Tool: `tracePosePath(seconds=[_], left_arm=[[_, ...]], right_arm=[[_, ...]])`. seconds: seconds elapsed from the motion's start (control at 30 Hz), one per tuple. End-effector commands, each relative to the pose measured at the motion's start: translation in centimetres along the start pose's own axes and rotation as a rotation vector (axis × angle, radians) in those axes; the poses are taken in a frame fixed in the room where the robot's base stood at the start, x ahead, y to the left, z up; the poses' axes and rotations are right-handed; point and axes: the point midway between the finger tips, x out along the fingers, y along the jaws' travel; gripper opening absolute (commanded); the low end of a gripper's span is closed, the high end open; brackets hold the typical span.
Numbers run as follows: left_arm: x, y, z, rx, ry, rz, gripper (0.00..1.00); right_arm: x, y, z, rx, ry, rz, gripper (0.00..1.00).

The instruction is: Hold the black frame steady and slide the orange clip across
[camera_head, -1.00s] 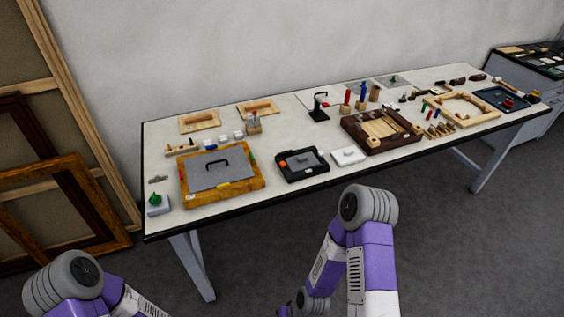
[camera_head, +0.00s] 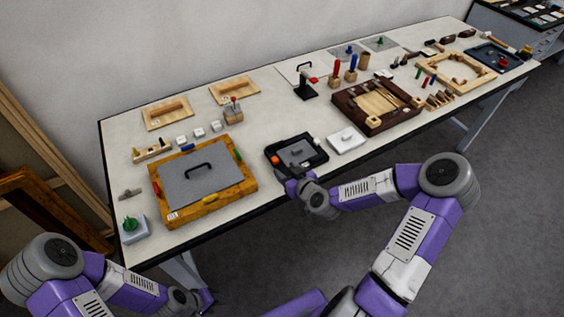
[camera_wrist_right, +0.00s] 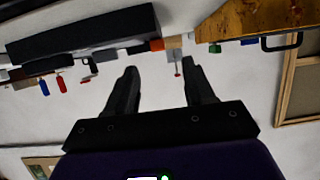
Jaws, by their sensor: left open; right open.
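The black frame (camera_head: 320,153) lies on the table near its front edge, with a grey panel inside it. The orange clip (camera_head: 276,160) is at the frame's left side; an orange bit also shows in the right wrist view (camera_wrist_right: 157,44). My right gripper (camera_head: 284,177) is open, just in front of the frame's left front corner, overlapping its edge in the head view. In the right wrist view its two fingers (camera_wrist_right: 160,68) are spread with nothing between them. My left gripper (camera_head: 206,298) is open and empty, low in front of the table.
A golden frame (camera_head: 165,208) with a grey panel lies left of the black frame. A white block (camera_head: 346,140) lies close on its right, then a dark wooden frame (camera_head: 350,115). Several small tools stand behind. The floor in front of the table is clear.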

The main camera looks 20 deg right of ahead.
Motion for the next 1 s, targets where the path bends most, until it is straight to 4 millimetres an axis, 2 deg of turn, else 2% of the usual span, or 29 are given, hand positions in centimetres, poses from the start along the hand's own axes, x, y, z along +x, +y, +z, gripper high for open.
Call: tracePosePath(seconds=[0.13,0.4,0.53,0.9,0.93,1.0], left_arm=[[0.2,-0.1,0.0,0.0,-0.001,0.0,0.43],[0.5,-0.2,0.0,0.0,-0.001,0.0,0.43],[0.6,-0.2,0.0,0.0,-0.001,0.0,0.43],[0.7,-0.2,0.0,0.0,-0.001,0.0,0.43],[0.7,-0.2,0.0,0.0,-0.001,0.0,0.43],[0.7,-0.2,0.0,0.0,-0.001,0.0,0.43]], right_arm=[[1.2,0.3,-0.2,-0.007,0.01,0.007,0.53],[5.4,0.2,-0.2,-0.004,0.008,0.006,0.53],[6.7,0.2,-0.2,-0.004,0.007,0.005,0.53],[7.4,0.3,-0.2,-0.006,0.006,0.006,0.53],[7.4,0.3,-0.2,-0.006,0.006,0.006,0.52],[7.4,0.3,-0.2,-0.006,0.006,0.006,0.41]])
